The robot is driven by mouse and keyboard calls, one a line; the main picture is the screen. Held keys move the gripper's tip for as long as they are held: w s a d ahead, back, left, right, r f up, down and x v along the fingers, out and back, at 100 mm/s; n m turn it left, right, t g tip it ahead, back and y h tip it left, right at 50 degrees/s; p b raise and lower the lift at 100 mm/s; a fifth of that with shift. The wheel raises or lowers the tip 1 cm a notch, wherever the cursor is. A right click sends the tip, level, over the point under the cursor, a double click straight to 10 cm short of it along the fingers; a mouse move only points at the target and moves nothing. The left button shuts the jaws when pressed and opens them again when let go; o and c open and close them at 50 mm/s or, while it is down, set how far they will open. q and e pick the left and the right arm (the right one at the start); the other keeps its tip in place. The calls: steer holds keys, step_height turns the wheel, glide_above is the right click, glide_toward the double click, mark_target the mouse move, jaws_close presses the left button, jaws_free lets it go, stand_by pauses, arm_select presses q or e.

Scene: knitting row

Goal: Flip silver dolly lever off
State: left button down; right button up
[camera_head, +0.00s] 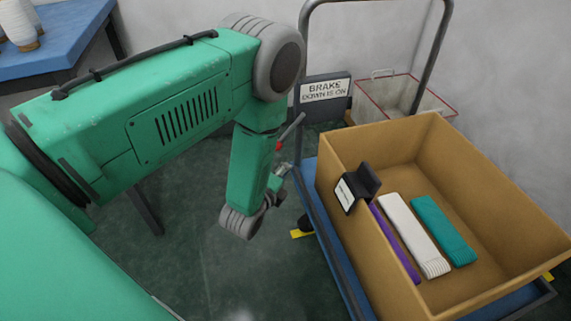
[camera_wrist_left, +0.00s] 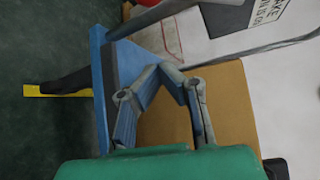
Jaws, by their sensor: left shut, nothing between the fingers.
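A thin grey rod (camera_head: 291,129), which looks like the silver lever, slants up to the right beside the dolly's near post. A small red part (camera_head: 279,146) shows at its lower end. I cannot tell for sure whether it is up or down. My left gripper (camera_head: 283,168) is just below the red part, small and partly hidden by my forearm; contact cannot be told. In the left wrist view its fingers (camera_wrist_left: 166,72) are shut and empty, in front of the dolly's blue deck (camera_wrist_left: 101,75) and the cardboard box (camera_wrist_left: 237,110). My right gripper is in neither view.
A sign (camera_head: 324,90) reads "BRAKE DOWN IS ON". The box (camera_head: 480,150) on the dolly holds white (camera_head: 413,234) and teal (camera_head: 443,232) knits. A yellow piece (camera_head: 301,233) lies by a wheel.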

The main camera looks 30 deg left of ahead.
mark_target(289, 131)
arm_select(q)
steer(key=b+x, duration=0.3)
steer(key=x, duration=0.6)
steer(key=shift+a+f, duration=0.1)
steer(key=shift+f, duration=0.05)
steer(key=s+a, duration=0.1)
steer(key=s+a+r+b, duration=0.1)
steer(key=a, duration=0.1)
steer(key=shift+a+r, duration=0.2)
steer(key=shift+r, duration=0.05)
